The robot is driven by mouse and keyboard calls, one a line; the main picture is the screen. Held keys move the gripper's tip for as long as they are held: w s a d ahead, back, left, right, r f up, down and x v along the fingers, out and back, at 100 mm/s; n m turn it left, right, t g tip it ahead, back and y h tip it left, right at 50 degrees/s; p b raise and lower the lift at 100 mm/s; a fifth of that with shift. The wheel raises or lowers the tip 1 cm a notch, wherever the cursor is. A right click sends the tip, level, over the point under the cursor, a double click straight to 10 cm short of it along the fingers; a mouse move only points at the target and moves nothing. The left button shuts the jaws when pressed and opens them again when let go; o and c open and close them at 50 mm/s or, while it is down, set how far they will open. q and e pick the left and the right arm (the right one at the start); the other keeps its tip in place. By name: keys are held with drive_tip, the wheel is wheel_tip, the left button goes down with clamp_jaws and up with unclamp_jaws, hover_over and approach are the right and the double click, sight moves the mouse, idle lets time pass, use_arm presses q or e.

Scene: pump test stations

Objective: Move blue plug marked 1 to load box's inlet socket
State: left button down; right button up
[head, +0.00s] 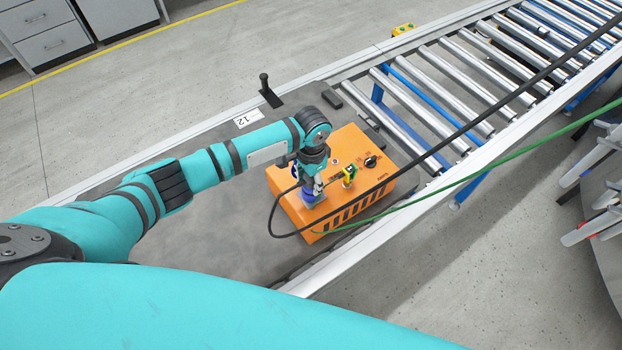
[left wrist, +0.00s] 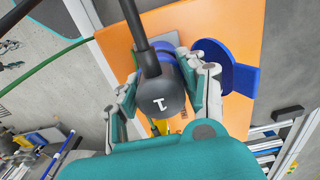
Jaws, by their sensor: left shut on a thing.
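The blue plug marked 1 (left wrist: 160,102) has a dark body with a white 1, a blue collar and a black cable. My left gripper (head: 314,184) is shut on it, with a finger on each side in the left wrist view (left wrist: 169,72). The plug is at a grey square plate on the orange load box (head: 372,196), taken as its inlet socket (left wrist: 174,40). A round blue lid (left wrist: 238,76) stands open beside it. The plug's front is hidden, so I cannot tell how deep it sits. My right gripper is not in view.
The box stands on a grey bench beside a roller conveyor (head: 450,80). It has a black knob (head: 370,161) and a yellow-green part (head: 349,174) near my gripper. A black cable (head: 470,133) and a green cable (head: 480,172) cross the box and conveyor.

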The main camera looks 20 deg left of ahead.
use_arm(q)
drive_tip(key=shift+f, duration=0.5)
drive_tip(key=c, duration=0.6)
unclamp_jaws()
drive_tip(key=shift+r, duration=0.1)
drive_tip(key=shift+c, duration=0.2)
drive_tip(key=shift+a, duration=0.1)
wheel_tip(320, 180, up, 12)
drive_tip(key=shift+d, duration=0.2)
